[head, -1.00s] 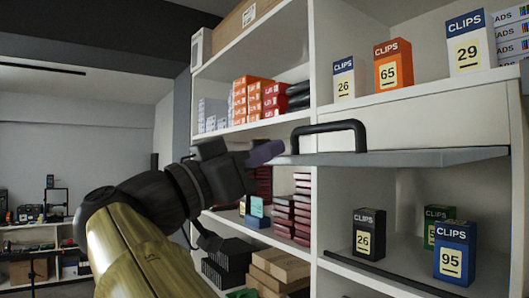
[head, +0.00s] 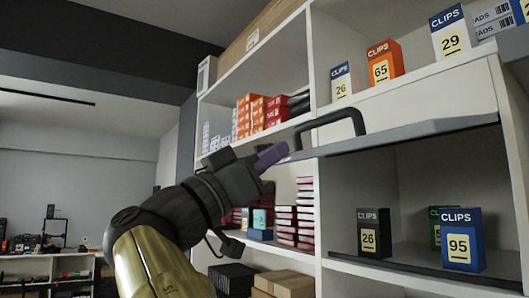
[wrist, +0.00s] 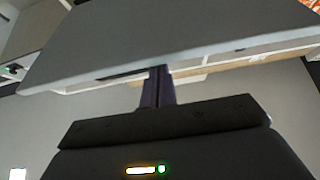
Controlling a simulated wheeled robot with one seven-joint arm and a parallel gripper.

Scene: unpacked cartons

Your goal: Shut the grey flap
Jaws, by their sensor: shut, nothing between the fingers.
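The grey flap (head: 410,134) stands raised, sticking out roughly level from the shelf above an open compartment. Its black handle (head: 335,122) is on its upper face, near the left end. My gripper (head: 272,156) is shut and empty, with its fingertips at the flap's left outer edge, below the handle. In the wrist view the flap (wrist: 170,40) fills the top as a broad grey panel, and the shut fingers (wrist: 157,82) reach to its edge. I cannot tell whether they touch it.
Inside the open compartment stand a black box (head: 373,232), a blue box (head: 461,240) and a green box partly hidden behind it. Above the flap are white and orange clip boxes (head: 384,62). Red and brown cartons fill the left bay. Free room lies left of the shelf.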

